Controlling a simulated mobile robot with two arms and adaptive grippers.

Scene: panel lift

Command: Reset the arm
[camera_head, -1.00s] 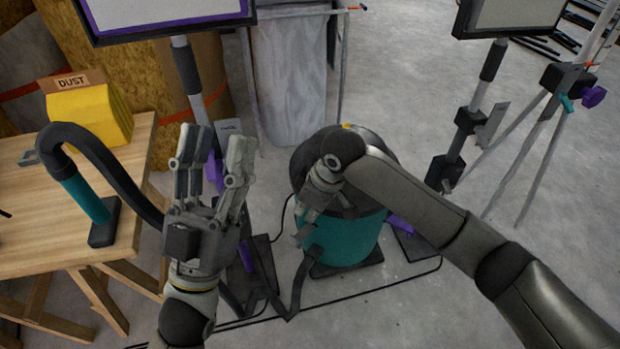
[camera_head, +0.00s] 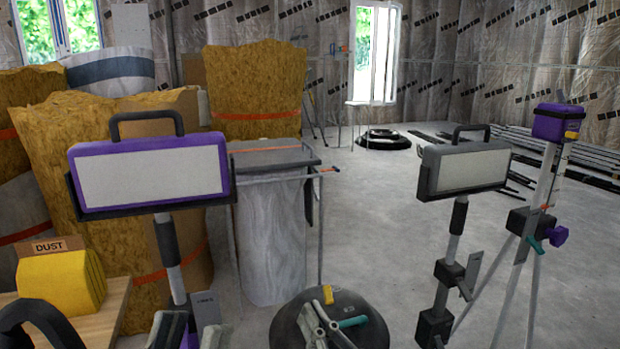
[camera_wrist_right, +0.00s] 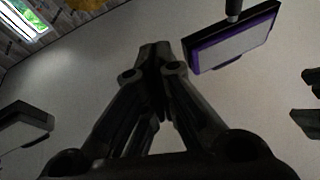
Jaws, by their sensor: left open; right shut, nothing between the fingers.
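My left gripper (camera_head: 188,328) shows at the bottom edge of the head view, only its fingertips in frame. They are apart and empty, in front of the purple lamp's pole. My right gripper (camera_head: 318,318) shows at the bottom middle, its fingers together, seen against the dark top of the vacuum (camera_head: 290,330). In the right wrist view the fingers of my right gripper (camera_wrist_right: 155,65) meet at the tips with nothing held. Fingers of my left gripper (camera_wrist_right: 308,112) show at that view's right edge.
A purple work lamp (camera_head: 150,175) stands at left and a grey work lamp (camera_head: 468,168) at right. A tripod (camera_head: 520,255) stands far right. A yellow dust box (camera_head: 60,283) is on the wooden table (camera_head: 105,320). A waste-bag stand (camera_head: 272,235) is behind. Floor between the lamps is partly clear.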

